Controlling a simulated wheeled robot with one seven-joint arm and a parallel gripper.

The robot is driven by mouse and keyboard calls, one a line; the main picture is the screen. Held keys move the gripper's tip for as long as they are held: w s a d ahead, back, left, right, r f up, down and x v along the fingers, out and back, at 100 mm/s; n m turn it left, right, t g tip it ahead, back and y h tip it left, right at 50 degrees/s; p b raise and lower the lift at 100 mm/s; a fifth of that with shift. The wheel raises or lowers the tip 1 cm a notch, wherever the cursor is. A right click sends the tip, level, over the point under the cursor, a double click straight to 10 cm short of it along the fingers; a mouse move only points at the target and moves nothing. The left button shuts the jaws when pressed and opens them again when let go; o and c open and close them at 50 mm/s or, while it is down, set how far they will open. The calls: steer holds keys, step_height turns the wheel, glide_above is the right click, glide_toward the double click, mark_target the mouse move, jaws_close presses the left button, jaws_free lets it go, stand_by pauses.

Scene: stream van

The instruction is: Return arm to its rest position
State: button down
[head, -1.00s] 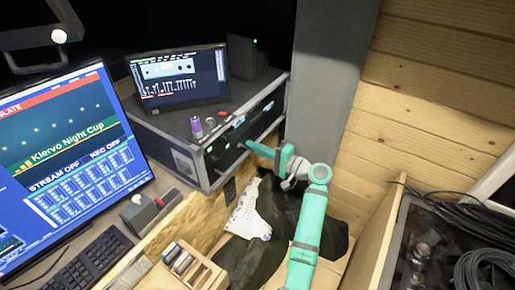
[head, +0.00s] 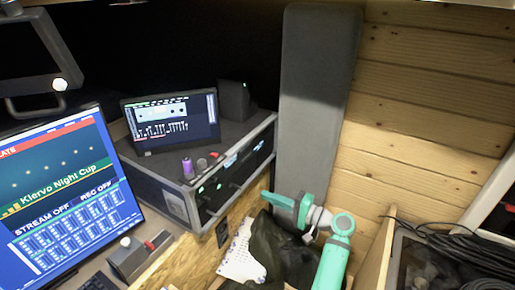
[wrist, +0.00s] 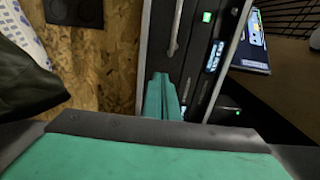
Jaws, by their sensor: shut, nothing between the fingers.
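My teal arm (head: 333,265) rises from the bottom edge of the head view and bends at the elbow toward the left. My gripper (head: 268,196) is shut and empty. It points left, in front of the black rack case (head: 165,200) and above a dark cloth or bag (head: 285,250). In the wrist view its teal fingers (wrist: 160,88) lie together, with the front of the rack case beside and behind them. I cannot tell the exact gap to the case.
A white patterned cloth (head: 240,258) lies beside the dark one. A small monitor (head: 170,120) and a purple cylinder (head: 188,168) stand on the case. A large screen (head: 70,200) is at left. A grey pillar (head: 318,100) and plank wall (head: 430,110) stand behind; cables (head: 465,250) lie at right.

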steer(key=s+a+f+m+t+h, duration=0.1)
steer(key=s+a+f+h, duration=0.15)
steer(key=f, duration=0.45)
steer(key=s+a+f+m+h, duration=0.1)
steer(key=s+f+h, duration=0.15)
steer(key=f, duration=0.55)
steer(key=s+a+f+m+t+h, duration=0.1)
steer(key=s+a+f, duration=0.1)
steer(key=s+f, duration=0.35)
steer(key=s+f+h, duration=0.6)
steer(key=s+f, duration=0.5)
steer(key=s, duration=0.3)
steer(key=s+r+n+t+h, duration=0.1)
steer(key=s+r+n+h, duration=0.25)
steer(key=s, duration=1.25)
steer(key=s+r+n+t, duration=0.1)
steer(key=s+r+n, duration=0.2)
steer(key=s+r, duration=0.3)
steer(key=s+a+r+n+t, duration=0.1)
steer(key=s+r+n, duration=0.2)
steer(key=s+r, duration=0.3)
step_height(320, 180, up, 5)
steer(key=shift+s+t, duration=0.25)
steer(key=shift+t, duration=0.05)
